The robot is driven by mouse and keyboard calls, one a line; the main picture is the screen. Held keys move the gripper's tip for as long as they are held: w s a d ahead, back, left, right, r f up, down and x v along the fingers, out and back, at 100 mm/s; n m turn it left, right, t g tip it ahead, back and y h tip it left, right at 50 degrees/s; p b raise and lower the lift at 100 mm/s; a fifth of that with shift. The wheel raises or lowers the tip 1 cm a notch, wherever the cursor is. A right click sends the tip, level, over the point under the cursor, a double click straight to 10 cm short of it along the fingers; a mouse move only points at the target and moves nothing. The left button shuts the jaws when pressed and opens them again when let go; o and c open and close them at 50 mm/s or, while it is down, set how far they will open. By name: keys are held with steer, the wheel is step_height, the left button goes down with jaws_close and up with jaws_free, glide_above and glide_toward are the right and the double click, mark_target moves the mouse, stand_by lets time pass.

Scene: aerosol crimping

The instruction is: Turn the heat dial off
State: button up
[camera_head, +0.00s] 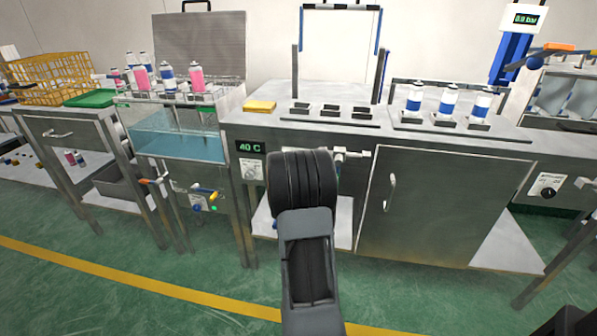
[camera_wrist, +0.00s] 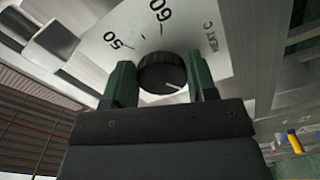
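The heat dial (camera_wrist: 162,72) is a round black knob with a white mark, on a pale plate (camera_wrist: 215,50) printed with 50, 60 and a heat label. In the wrist view the two green fingers of my gripper (camera_wrist: 161,82) lie on either side of the knob, with no clear gap. The white mark points toward the right finger. In the head view a pale dial plate (camera_head: 251,169) sits under a green 40 C display (camera_head: 250,147) on the steel cabinet front. My gripper's fingers are hidden behind my arm there.
Right of my arm are a valve with a pale lever (camera_head: 352,154) and a cabinet door (camera_head: 440,205) with a handle. A water bath (camera_head: 175,145) with spray cans above it stands left. Another dial (camera_head: 548,192) is far right. Green floor lies in front.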

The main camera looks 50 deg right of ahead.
steer(key=shift+o, duration=0.6)
steer(key=shift+s+d, duration=0.15)
steer(key=shift+o, duration=1.3)
steer(key=shift+w+a, duration=0.2)
steer(key=p+v, duration=0.2)
steer(key=v, duration=1.2)
steer(key=shift+d, duration=0.1)
